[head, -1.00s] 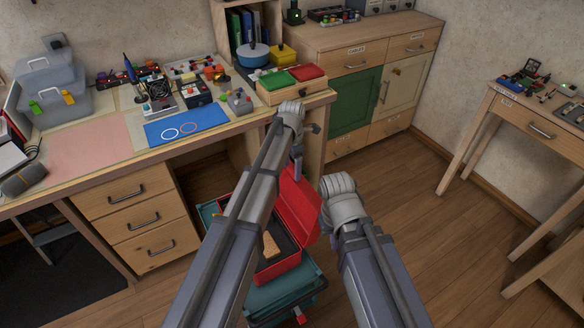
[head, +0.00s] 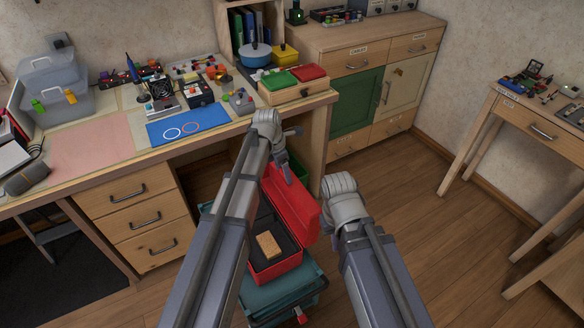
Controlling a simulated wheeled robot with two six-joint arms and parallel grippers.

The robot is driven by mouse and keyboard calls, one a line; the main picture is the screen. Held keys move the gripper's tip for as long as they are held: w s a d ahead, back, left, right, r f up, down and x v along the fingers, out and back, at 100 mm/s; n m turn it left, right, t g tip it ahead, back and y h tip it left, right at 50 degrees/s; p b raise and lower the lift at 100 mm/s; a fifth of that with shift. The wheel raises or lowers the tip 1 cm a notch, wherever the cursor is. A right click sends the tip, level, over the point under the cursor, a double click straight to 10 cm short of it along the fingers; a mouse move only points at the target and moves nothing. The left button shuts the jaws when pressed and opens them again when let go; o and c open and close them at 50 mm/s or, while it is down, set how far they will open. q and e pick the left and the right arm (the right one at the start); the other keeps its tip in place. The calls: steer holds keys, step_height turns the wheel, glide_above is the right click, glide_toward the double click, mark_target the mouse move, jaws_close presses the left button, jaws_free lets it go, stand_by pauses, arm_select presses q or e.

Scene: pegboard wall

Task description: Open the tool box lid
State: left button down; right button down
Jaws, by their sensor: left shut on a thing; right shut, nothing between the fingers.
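The red tool box (head: 277,270) sits on a teal cart low in the middle of the head view. Its red lid (head: 295,208) stands raised along the box's right side, and the dark inside shows. A tan block (head: 269,245) lies in it. My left gripper (head: 287,176) is at the lid's far upper edge, its fingers small in the picture and shut on the lid. My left arm covers the left part of the box. My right wrist is just right of the lid, and its fingers are hidden behind it.
The teal cart (head: 283,294) stands under the box. The workbench (head: 100,182) with drawers is to the left and behind. A cabinet with a green door (head: 355,102) is at the back. The wooden floor (head: 440,245) on the right is clear.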

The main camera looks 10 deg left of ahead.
arm_select(q)
steer(key=s+a, duration=0.2)
steer(key=a, duration=0.1)
steer(key=shift+s+a, duration=0.15)
steer(key=shift+s, duration=0.1)
jaws_free()
step_height(320, 180, up, 8)
steer(key=s+a+p, duration=0.1)
steer(key=p, duration=0.6)
steer(key=shift+a+f, duration=0.2)
steer(key=shift+a, duration=0.05)
steer(key=shift+s, duration=0.1)
